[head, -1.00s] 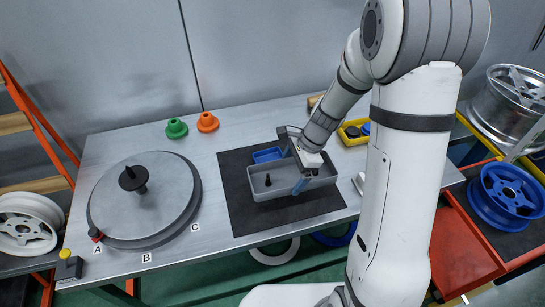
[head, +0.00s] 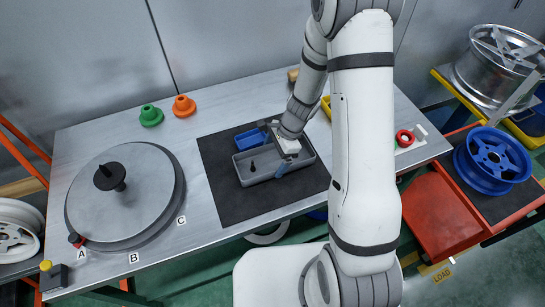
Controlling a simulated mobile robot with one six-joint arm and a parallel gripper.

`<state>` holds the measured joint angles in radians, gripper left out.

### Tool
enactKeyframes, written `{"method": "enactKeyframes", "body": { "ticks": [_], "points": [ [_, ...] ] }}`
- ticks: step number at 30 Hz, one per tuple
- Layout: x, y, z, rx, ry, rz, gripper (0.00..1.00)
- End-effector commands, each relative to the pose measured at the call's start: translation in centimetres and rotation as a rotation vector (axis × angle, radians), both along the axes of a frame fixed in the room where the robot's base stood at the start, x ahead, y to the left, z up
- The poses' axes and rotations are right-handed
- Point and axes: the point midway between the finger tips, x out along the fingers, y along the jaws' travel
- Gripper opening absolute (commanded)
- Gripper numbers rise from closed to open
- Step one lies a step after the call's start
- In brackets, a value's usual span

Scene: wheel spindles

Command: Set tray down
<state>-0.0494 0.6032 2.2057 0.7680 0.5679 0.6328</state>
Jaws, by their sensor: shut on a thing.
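A grey tray (head: 262,174) with low walls is over the black mat (head: 222,200) on the metal table. A small dark peg-like piece (head: 252,166) stands inside its left part. I cannot tell whether the tray's underside touches the mat. A blue bin (head: 248,139) sits just behind the tray.
A round grey turntable (head: 125,190) with a black knob fills the table's left side, with marks A, B and C. Green (head: 151,116) and orange (head: 184,106) cones stand at the back. The mat's front is bare.

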Motion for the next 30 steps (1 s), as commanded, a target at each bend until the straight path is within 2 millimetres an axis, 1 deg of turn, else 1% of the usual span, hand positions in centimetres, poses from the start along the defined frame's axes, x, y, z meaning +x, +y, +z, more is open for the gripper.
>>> {"method": "enactKeyframes", "body": {
  "ticks": [1,3,10,14,15,17,18,25,28,30],
  "points": [
    [0.0,0.0,-0.6,0.0,0.0,-0.001,0.63],
    [0.0,-0.1,-0.9,-0.001,0.0,-0.001,0.63],
    [0.1,-0.1,-0.9,-0.001,-0.001,-0.003,0.63],
    [0.0,-0.1,-1.4,-0.001,-0.001,-0.003,0.63],
    [0.1,-0.1,-1.2,-0.001,-0.001,-0.003,0.93],
    [0.0,-0.1,-1.2,-0.001,-0.001,-0.004,0.98],
    [0.0,-0.2,-1.2,-0.001,-0.001,-0.004,1.0],
    [0.1,-0.2,-1.1,-0.001,-0.001,-0.004,1.0],
    [0.1,-0.3,-0.5,0.0,-0.003,-0.004,1.0],
    [0.3,-0.7,0.4,0.001,-0.006,-0.006,1.0]
  ]
}}
